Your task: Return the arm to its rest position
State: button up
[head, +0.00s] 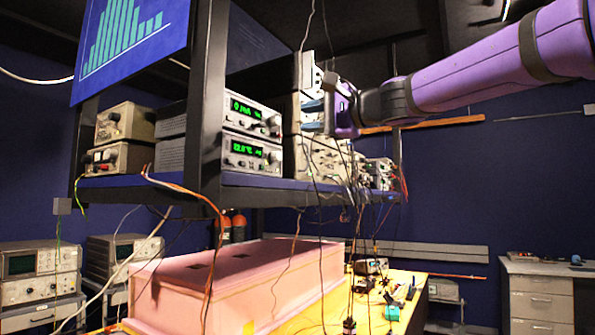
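My arm, in a purple sleeve, reaches in from the upper right of the head view. My gripper (328,104) is at the end of it, raised in front of the instruments on the upper shelf. The fingers are small and overlap the equipment behind, so I cannot tell whether they are open or shut. I cannot tell whether the gripper touches anything there.
The shelf (270,182) carries power supplies (252,135) and several other instruments, with cables hanging down. Below, a pink foam box (190,310) stands on a yellow table (415,318) with scattered small parts. A drawer cabinet (540,300) stands at right.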

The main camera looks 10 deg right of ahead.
jog(key=shift+f, duration=0.1)
jog(key=s+d+f+n+g+h, duration=0.2)
jog(key=s+d+f+h, duration=0.2)
jog(key=s+f, duration=0.5)
jog(key=s+d+f+n+g+h, duration=0.2)
jog(key=s+d+f+h, duration=0.3)
jog(key=s+d+f, duration=0.4)
jog(key=s+d+f+n+g+h, duration=0.1)
jog(key=s+d+f+n+h, duration=0.2)
jog(key=s+f, duration=0.7)
jog(key=d+f+h, duration=0.2)
jog(key=d+f, duration=0.2)
jog(key=f, duration=0.6)
jog(key=shift+f+n+g, duration=0.15)
jog(key=shift+n+g, duration=0.25)
